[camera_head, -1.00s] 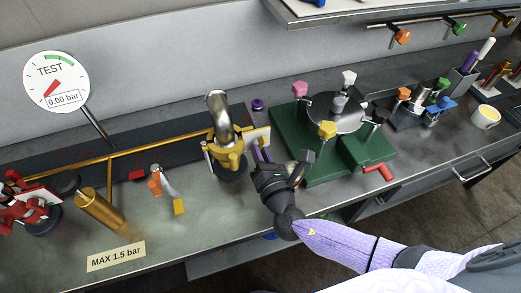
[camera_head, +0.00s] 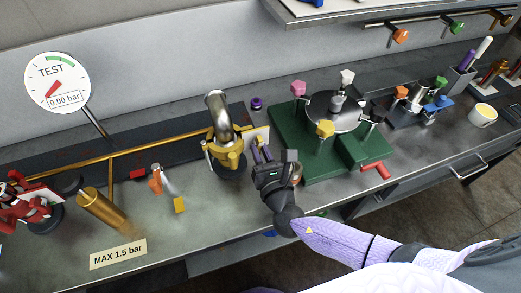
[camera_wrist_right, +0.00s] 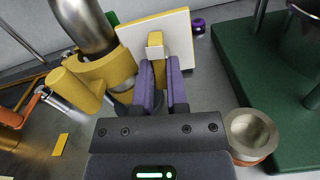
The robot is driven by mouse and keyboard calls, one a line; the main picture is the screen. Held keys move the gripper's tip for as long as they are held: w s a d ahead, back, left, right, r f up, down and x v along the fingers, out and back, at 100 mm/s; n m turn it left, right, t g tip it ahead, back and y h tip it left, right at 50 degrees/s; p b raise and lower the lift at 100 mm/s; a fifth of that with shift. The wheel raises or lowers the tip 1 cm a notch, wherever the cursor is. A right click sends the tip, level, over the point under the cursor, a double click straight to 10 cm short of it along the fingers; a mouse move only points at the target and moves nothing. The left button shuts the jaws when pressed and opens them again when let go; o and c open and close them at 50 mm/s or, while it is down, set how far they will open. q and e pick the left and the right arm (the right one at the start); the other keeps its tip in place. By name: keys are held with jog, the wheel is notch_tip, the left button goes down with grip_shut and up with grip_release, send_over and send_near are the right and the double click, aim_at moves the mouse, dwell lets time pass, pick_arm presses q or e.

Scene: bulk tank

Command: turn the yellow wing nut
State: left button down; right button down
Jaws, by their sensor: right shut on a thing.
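The yellow wing nut (camera_wrist_right: 155,45) shows in the wrist view in front of a cream plate (camera_wrist_right: 178,32), beside a yellow clamp (camera_wrist_right: 110,72) around a steel pipe (camera_wrist_right: 85,22). The clamp (camera_head: 230,158) and pipe (camera_head: 217,112) stand mid-bench in the head view, where my gripper's fingers mostly hide the nut. My right gripper (camera_head: 260,154) reaches in from the front right. In the wrist view its purple fingers (camera_wrist_right: 161,80) are shut on the nut, with yellow showing between them. My left gripper is not in view.
A green stand (camera_head: 318,165) with a round steel lid (camera_head: 335,111) is close on the right. A gold cylinder (camera_head: 102,208) and an orange-handled valve (camera_head: 155,184) are to the left. A purple knob (camera_head: 256,103) is behind.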

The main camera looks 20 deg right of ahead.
jog(key=shift+f, duration=0.1)
jog(key=c, duration=0.6)
grip_release()
jog(key=shift+c, duration=0.2)
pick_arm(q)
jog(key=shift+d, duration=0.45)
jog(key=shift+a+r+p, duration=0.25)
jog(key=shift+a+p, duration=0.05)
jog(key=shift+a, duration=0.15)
pick_arm(e)
jog(key=s, duration=1)
jog(key=shift+d, duration=0.15)
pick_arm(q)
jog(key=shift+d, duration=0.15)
